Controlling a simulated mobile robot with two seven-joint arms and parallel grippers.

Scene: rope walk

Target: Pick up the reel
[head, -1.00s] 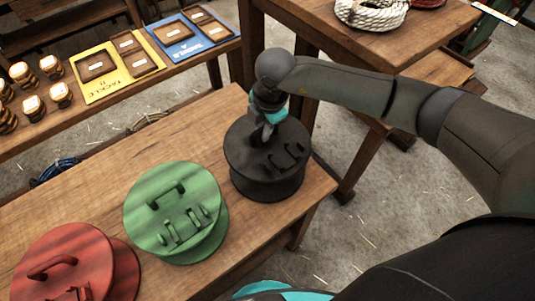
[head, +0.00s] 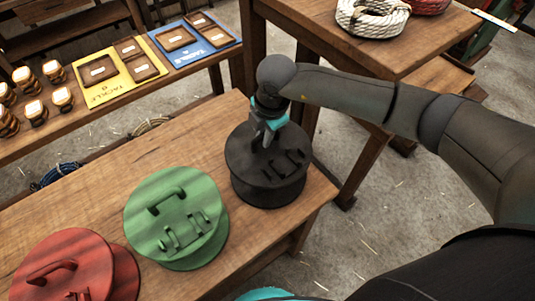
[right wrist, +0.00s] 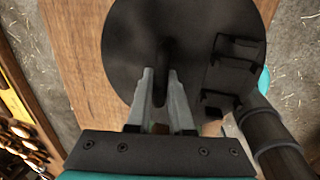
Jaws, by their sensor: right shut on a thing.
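A black reel (head: 268,190) stands at the right end of the wooden bench, its round lid with a handle and brackets facing up. My right gripper (head: 263,138) comes down on it from above and is shut on the reel's handle. In the right wrist view, the two grey fingers of the gripper (right wrist: 160,78) lie on either side of the dark handle, above the black lid (right wrist: 135,40). The reel appears to rest on the bench. A green reel (head: 150,240) and a red reel (head: 85,250) stand to its left. My left gripper is not in view.
The wooden bench (head: 100,205) is bare behind the reels. A higher table (head: 400,50) with rope coils (head: 372,18) stands behind my right arm. A shelf at the back left holds a yellow tackle board (head: 112,85), a blue one (head: 200,50) and several small spools.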

